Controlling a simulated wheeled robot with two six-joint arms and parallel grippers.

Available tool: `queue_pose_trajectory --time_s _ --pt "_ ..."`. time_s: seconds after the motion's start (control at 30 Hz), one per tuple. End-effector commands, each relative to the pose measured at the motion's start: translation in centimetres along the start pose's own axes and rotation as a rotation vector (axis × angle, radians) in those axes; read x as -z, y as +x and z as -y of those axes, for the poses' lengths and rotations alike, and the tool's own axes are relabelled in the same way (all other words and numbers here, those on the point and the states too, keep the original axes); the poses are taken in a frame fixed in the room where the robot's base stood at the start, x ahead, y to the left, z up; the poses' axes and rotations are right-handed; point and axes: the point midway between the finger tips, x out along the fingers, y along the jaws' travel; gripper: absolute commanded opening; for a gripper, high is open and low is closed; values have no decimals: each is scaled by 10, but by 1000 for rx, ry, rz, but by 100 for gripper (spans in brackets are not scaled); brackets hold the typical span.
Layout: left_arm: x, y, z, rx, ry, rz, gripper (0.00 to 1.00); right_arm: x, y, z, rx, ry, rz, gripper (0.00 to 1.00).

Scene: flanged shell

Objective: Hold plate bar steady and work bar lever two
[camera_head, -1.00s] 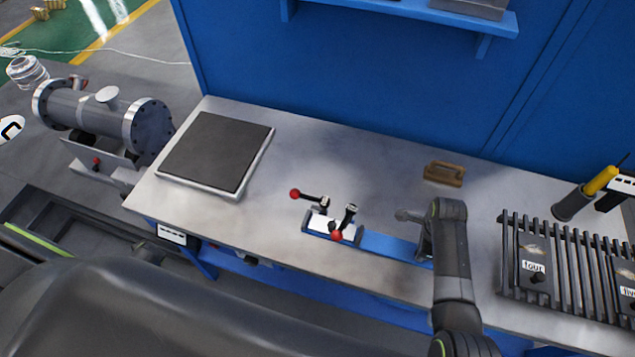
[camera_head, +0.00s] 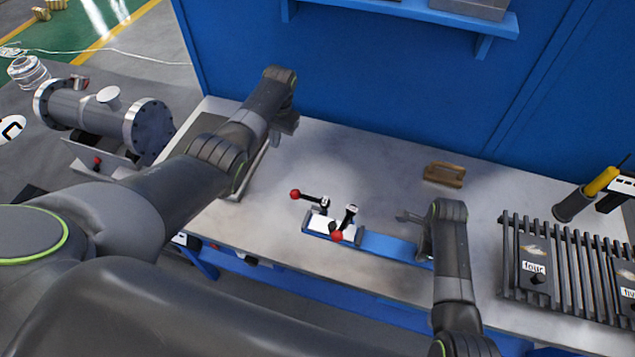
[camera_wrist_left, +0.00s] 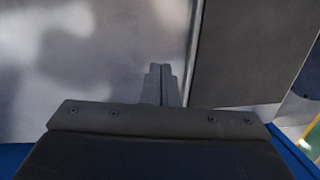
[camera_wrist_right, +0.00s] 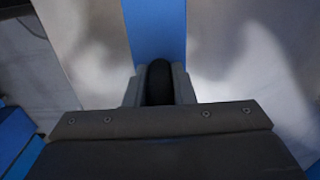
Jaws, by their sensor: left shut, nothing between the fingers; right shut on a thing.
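The blue plate bar (camera_head: 388,246) lies along the front of the bench. A pale block with two red-knobbed levers sits at its left end. One lever's red knob (camera_head: 295,194) points left; the other's red knob (camera_head: 337,236) is toward the front edge. My right gripper (camera_wrist_right: 159,85) is shut on a dark rounded grip (camera_wrist_right: 159,80) above the blue bar; the head view mostly hides this hold behind my wrist. My left gripper (camera_head: 285,122) is above the bench, behind and left of the levers, apart from them. The left wrist view shows its fingers (camera_wrist_left: 160,85) together and empty.
A dark-topped plate (camera_head: 205,125) lies at the bench's left, partly behind my left arm. A brown block (camera_head: 444,174) lies behind the bar. A slatted rack (camera_head: 510,255) and a yellow-handled tool (camera_head: 600,181) are at right. Bench around the levers is clear.

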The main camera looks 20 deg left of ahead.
Motion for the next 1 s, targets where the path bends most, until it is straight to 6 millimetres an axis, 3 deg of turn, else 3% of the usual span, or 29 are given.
queue_pose_trajectory --time_s 0.03,0.1,0.2,0.3,0.77,1.0 --pt "1 -14 -30 -39 -4 24 0 0 0 0 1 0 1 0" --pt "-1 -29 -62 -80 -13 61 0 0 0 0 1 0 1 0" --pt "-6 -46 -93 -115 -21 107 0 0 0 0 1 0 1 0" --pt "-10 -56 -110 -134 -25 133 0 0 0 0 1 0 1 0" --pt "-12 -58 -116 -140 -27 146 0 0 0 0 1 0 2 0" --pt "-17 -26 -121 -140 -26 149 0 0 0 0 1 0 1 0"
